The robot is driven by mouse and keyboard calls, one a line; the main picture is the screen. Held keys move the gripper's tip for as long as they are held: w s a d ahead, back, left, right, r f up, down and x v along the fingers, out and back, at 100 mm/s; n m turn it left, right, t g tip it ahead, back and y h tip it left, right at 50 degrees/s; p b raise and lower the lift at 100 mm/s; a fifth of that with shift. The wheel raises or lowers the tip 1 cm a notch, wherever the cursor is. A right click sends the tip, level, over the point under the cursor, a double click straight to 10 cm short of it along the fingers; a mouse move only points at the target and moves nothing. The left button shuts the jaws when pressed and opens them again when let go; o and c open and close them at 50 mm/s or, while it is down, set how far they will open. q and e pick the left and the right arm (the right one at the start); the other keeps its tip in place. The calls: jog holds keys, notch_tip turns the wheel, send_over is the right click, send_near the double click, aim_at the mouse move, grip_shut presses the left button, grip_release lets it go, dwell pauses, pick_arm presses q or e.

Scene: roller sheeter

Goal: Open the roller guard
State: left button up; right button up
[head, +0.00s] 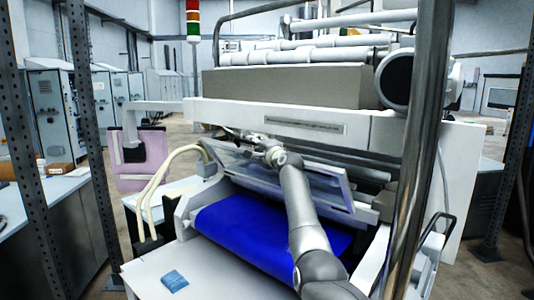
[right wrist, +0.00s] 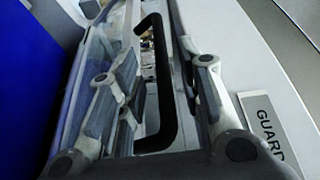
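The roller guard (head: 322,183) is a clear panel in a pale frame. It sits tilted above the blue sheet (head: 270,238) at the front of the machine. My right arm reaches up across it in the head view, and my right gripper (head: 240,134) is at the guard's upper edge, small and partly hidden by its own wrist. In the right wrist view a black bar handle (right wrist: 157,85) lies between the two fingers of my right gripper (right wrist: 160,88). The fingers are apart, with gaps visible beside the handle. My left gripper is not in view.
A white panel with a GUARD label (right wrist: 268,130) is close beside the right finger. A steel post (head: 412,150) stands at front right. Pale hoses (head: 160,180) hang left of the guard. A blue packet (head: 174,280) lies on the white table (head: 215,280) in front.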

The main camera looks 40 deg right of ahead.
jog(key=v, duration=0.8)
jog(key=shift+s+a, duration=0.2)
jog(key=shift+s, duration=0.1)
dwell(0.4)
